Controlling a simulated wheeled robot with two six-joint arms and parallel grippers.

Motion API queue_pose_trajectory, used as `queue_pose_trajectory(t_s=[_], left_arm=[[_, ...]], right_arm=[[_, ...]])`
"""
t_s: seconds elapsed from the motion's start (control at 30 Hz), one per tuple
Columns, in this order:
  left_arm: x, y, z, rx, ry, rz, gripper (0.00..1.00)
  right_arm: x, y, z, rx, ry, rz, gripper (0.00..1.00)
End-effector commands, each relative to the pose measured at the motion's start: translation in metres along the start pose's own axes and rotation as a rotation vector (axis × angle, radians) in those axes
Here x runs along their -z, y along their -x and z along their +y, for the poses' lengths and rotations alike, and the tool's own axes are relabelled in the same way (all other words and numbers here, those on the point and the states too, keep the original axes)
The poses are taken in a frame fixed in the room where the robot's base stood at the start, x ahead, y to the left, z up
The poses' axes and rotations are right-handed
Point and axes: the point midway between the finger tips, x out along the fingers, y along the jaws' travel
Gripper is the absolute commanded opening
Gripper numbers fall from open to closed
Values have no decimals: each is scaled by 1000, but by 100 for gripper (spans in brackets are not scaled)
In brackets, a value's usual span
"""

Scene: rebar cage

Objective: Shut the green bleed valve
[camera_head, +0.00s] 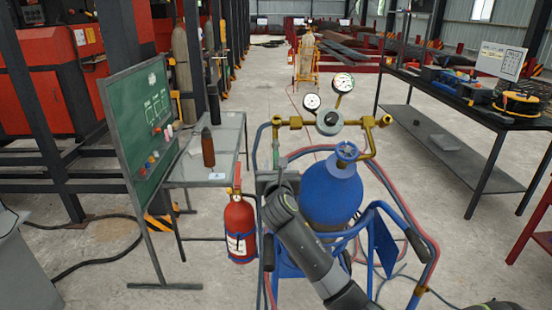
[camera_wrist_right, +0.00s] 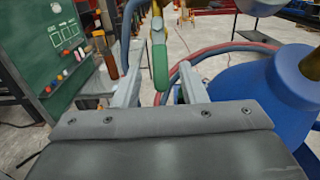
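The green bleed valve (camera_head: 280,161) hangs below the left end of the brass manifold (camera_head: 290,122) on the blue gas cylinder (camera_head: 330,192). In the right wrist view its green lever (camera_wrist_right: 160,64) points down between the two fingers of my right gripper (camera_wrist_right: 160,88). The gripper is open, with a gap visible on each side of the lever. In the head view my right gripper (camera_head: 277,177) is just below the valve and partly hides it. My left gripper is not in view.
The cylinder stands in a blue cart (camera_head: 382,245) with red and blue hoses curving around it. A red fire extinguisher (camera_head: 239,225) hangs at the cart's left. A green board (camera_head: 142,120) and small table (camera_head: 215,150) stand further left. A dark workbench (camera_head: 455,100) is at right.

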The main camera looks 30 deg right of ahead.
Motion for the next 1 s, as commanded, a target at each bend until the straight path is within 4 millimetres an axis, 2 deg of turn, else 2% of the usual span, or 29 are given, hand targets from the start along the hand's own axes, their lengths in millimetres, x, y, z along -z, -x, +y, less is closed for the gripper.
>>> queue_pose_trajectory(t_s=[0.1, 0.3, 0.73, 0.77, 1.0], left_arm=[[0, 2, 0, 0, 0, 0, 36], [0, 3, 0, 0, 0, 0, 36], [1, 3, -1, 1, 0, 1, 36], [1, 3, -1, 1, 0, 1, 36], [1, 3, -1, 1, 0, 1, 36]], right_arm=[[-1, -18, -1, 2, 1, 0, 38], [0, -37, 0, 0, 0, 0, 38], [0, -45, 0, 0, 0, 0, 38], [0, -45, 0, 0, 0, 0, 37], [0, -45, 0, 0, 0, 0, 5]])
